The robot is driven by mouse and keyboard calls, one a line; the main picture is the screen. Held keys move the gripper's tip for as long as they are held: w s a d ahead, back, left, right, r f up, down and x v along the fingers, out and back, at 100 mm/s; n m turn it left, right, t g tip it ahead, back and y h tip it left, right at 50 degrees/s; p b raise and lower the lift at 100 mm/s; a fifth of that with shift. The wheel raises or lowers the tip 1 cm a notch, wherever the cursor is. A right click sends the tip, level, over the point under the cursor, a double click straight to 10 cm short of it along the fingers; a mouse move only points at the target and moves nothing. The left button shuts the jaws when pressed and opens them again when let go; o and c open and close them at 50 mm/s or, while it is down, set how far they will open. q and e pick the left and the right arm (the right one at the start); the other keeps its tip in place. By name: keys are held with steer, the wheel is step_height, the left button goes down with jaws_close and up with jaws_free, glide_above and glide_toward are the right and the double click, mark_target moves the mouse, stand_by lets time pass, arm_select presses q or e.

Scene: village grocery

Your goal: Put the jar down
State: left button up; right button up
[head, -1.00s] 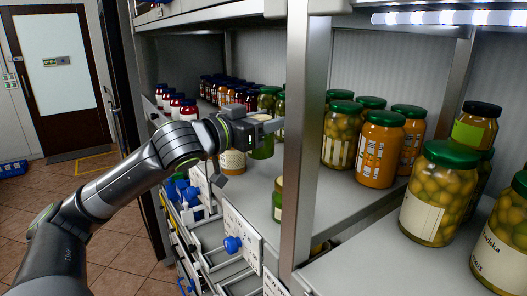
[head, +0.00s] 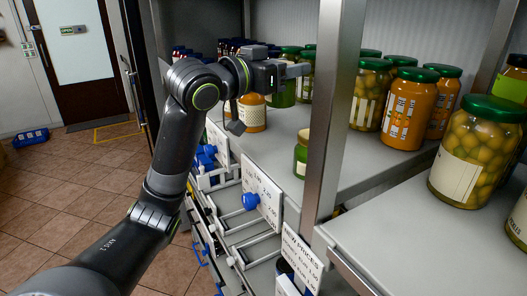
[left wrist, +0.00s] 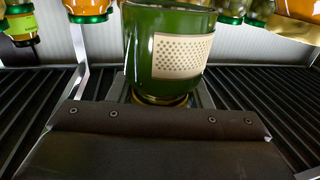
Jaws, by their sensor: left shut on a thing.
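My left gripper (head: 296,71) is shut on a green glass jar (head: 282,96), at the front of the middle shelf (head: 357,158). Only the jar's lower part shows below the gripper in the head view; its top is hidden by the jaws. In the left wrist view the jar (left wrist: 150,45) fills the middle, with a cream dotted label. That view looks upside down, with lids pointing down. I cannot tell whether the jar's base touches the shelf. My right gripper is not in view.
An orange jar (head: 251,113) stands left of the held jar. A small green jar (head: 301,153) stands near the shelf's front edge, beside a metal post (head: 333,110). Large orange jars (head: 409,108) and olive jars (head: 474,150) stand right of the post. Price cards (head: 262,196) line the front.

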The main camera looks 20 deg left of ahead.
arm_select(q)
step_height(320, 180, down, 9)
steer(key=shift+d+p, duration=0.15)
steer(key=shift+p, duration=0.9)
steer(key=shift+f, duration=0.45)
steer(key=shift+f, duration=0.2)
steer(key=o, duration=1.3)
